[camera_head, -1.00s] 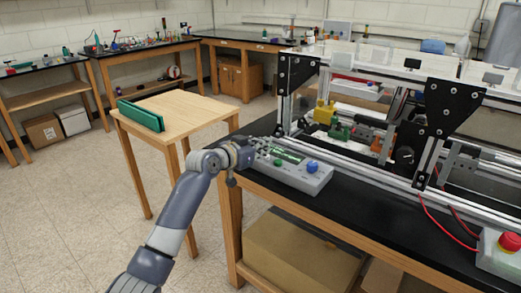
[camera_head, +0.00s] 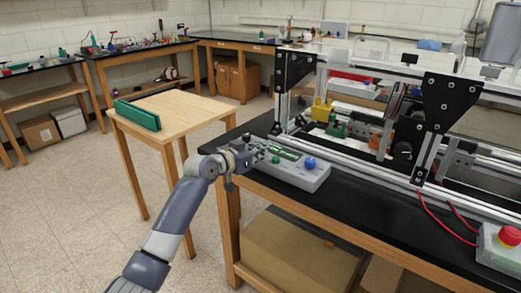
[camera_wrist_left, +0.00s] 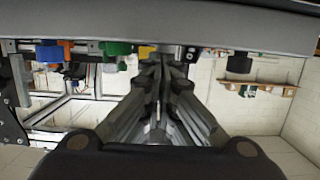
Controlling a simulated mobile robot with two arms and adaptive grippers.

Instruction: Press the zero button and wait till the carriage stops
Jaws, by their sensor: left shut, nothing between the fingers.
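The grey control box (camera_head: 300,178) lies at the front left of the black bench. It has a green display area and a blue knob (camera_head: 310,163) on its right part. My left gripper (camera_head: 263,147) is shut and empty at the box's left end, in front of its small keys. Which key is the zero button, and whether the tips touch it, I cannot tell. In the left wrist view the closed fingers (camera_wrist_left: 162,75) point toward a grey edge with blue and green parts. The carriage cannot be told clearly among the frame's parts. My right gripper is not in view.
The aluminium extrusion frame (camera_head: 365,162) with black brackets stands behind the box. A red emergency button (camera_head: 509,236) sits on a box at the right, with red cables nearby. A wooden table (camera_head: 185,110) carrying a green part (camera_head: 137,115) stands at the left.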

